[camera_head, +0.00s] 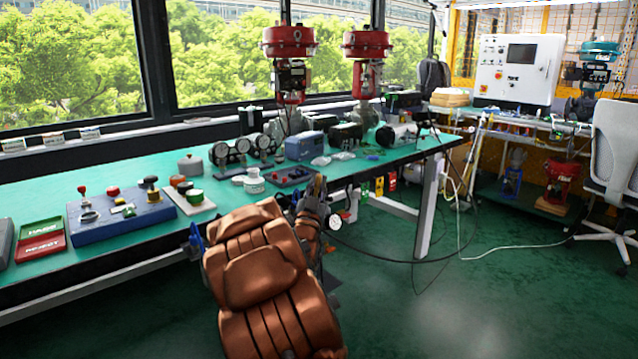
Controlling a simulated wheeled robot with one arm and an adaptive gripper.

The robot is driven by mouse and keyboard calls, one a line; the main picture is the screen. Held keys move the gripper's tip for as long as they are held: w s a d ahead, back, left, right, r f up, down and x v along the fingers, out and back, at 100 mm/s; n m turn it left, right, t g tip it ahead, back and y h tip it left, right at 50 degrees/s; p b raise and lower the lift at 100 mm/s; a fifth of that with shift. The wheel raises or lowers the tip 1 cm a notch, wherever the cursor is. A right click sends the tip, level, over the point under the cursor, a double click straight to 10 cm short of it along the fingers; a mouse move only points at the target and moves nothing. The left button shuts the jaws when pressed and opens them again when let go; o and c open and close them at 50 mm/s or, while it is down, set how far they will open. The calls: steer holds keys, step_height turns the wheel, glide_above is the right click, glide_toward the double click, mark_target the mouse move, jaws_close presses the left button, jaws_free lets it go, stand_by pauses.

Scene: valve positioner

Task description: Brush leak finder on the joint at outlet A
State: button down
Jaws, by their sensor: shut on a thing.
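My gripper (318,186) is at the front edge of the green bench, right of the white round pot (253,181). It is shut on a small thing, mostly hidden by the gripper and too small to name. A red-topped valve (289,42) with a dark positioner box (291,76) stands at the back of the bench. A second red-topped valve (366,45) stands to its right. Pressure gauges (221,151) stand in front of the valves. Outlet A and its joint cannot be made out. No brush can be told apart.
On the bench's left are a blue block with knobs (122,217), a grey tray (190,197) and green and red trays (40,240). A blue-grey box (305,146) stands mid-bench. A black cable (440,222) hangs off the right end. The floor to the right (480,300) is mostly clear.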

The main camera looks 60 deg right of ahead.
mark_target(315, 194)
steer(key=shift+w+d+f, duration=1.2)
steer(key=shift+d+f, duration=0.05)
steer(key=shift+f, duration=0.1)
steer(key=shift+w+d+f, duration=0.15)
steer(key=shift+w+d, duration=0.05)
steer(key=shift+w, duration=0.1)
steer(key=shift+s+d, duration=0.15)
steer(key=shift+d, duration=0.05)
stand_by(0.6)
steer(key=shift+s+a+r, duration=0.8)
steer(key=shift+s+r, duration=0.05)
steer(key=shift+r, duration=0.2)
steer(key=shift+s+a+r, duration=0.75)
steer(key=shift+s+r, duration=0.05)
steer(key=shift+r, duration=0.2)
